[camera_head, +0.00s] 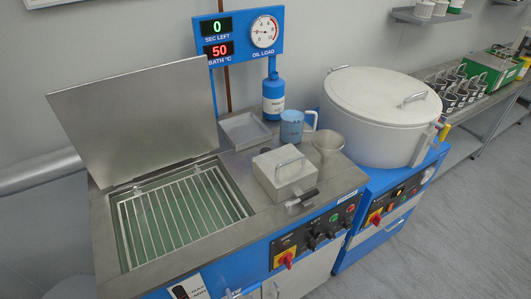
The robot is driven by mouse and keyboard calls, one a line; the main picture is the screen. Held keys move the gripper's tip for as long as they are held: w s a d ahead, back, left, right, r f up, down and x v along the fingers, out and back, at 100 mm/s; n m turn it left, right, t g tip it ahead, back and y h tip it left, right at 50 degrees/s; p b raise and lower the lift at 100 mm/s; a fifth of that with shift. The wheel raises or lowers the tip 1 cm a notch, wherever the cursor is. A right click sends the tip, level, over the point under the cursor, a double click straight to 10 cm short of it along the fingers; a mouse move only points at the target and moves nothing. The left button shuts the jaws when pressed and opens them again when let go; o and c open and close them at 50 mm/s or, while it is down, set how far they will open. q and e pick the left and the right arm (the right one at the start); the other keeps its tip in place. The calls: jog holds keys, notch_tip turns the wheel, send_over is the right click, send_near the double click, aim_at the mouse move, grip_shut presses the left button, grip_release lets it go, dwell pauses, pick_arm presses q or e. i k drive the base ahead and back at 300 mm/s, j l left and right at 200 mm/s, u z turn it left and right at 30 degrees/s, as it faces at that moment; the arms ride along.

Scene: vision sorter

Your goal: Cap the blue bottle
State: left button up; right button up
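A blue bottle (273,103) with a pale label stands upright at the back of the steel worktop, below the display panel. Its narrow neck merges with blue parts above it, so I cannot tell whether a cap is on it. I cannot make out a loose cap anywhere. Neither of my grippers is in view.
A blue jug (292,127), a grey funnel-like cup (328,146), a shallow metal tray (243,132) and a lidded metal box (284,178) crowd the worktop near the bottle. The bath (122,232) with its rack is open at left, its lid (140,110) raised. A white drum (380,125) stands right.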

aim_at(273, 86)
jog(key=l+u, duration=0.15)
jog(key=u, duration=0.8)
jog(key=l+u, duration=0.35)
jog(key=k+l+u, duration=0.15)
jog(key=l+u, duration=0.2)
jog(key=k+l+u, duration=0.15)
jog(key=l+u, duration=0.15)
jog(key=l, duration=0.15)
jog(key=k+l, duration=0.15)
jog(key=l, duration=0.15)
jog(key=k+l, duration=0.1)
jog(key=l, duration=0.15)
jog(key=k+l+u, duration=0.1)
jog(key=l, duration=0.2)
